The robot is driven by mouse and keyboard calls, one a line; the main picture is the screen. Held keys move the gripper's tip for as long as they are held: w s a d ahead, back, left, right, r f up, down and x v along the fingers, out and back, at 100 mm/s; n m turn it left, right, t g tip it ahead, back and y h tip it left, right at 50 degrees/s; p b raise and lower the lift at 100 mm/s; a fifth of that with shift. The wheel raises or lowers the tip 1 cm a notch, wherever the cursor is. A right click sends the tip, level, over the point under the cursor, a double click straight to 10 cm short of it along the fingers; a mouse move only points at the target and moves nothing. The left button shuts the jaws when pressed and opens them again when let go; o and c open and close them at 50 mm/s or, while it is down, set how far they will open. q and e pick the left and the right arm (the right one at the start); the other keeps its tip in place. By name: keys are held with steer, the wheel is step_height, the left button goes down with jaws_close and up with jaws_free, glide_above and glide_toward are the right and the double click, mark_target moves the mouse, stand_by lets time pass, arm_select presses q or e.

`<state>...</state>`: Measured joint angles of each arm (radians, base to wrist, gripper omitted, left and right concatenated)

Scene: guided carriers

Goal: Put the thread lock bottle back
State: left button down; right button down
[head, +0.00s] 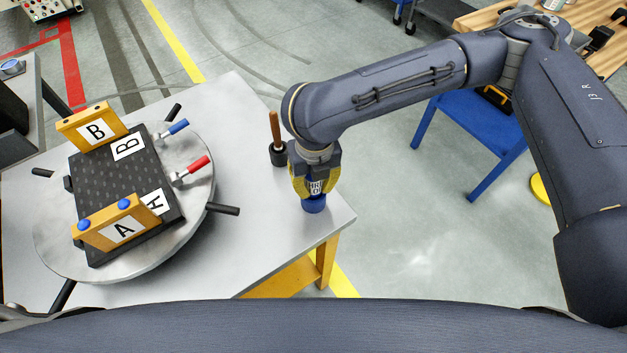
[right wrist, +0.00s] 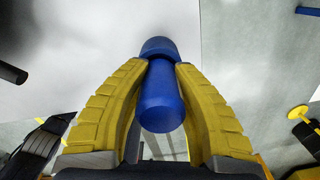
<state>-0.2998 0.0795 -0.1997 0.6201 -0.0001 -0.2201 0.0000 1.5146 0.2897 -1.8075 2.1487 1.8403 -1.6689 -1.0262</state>
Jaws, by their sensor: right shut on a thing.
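My right gripper (head: 314,188) is shut on the thread lock bottle (head: 313,205), a blue bottle with a white label partly showing between the yellow fingers. It is upright, over the right front corner of the grey table (head: 255,210). I cannot tell whether its base touches the tabletop. In the right wrist view the yellow fingers of the right gripper (right wrist: 163,68) grip the blue bottle (right wrist: 162,100) from both sides. My left gripper is not in view.
A round turntable (head: 55,245) with dark handles carries a black plate (head: 115,185) and yellow blocks marked A (head: 90,235) and B (head: 75,132). Red and blue clamp handles stick out beside it. A wooden-handled tool (head: 275,130) in a dark holder stands just behind the gripper.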

steer(key=c, duration=1.2)
jaws_free()
steer(key=shift+f, duration=0.1)
steer(key=r, duration=1.3)
steer(key=shift+s, duration=0.3)
steer(key=shift+r, duration=0.1)
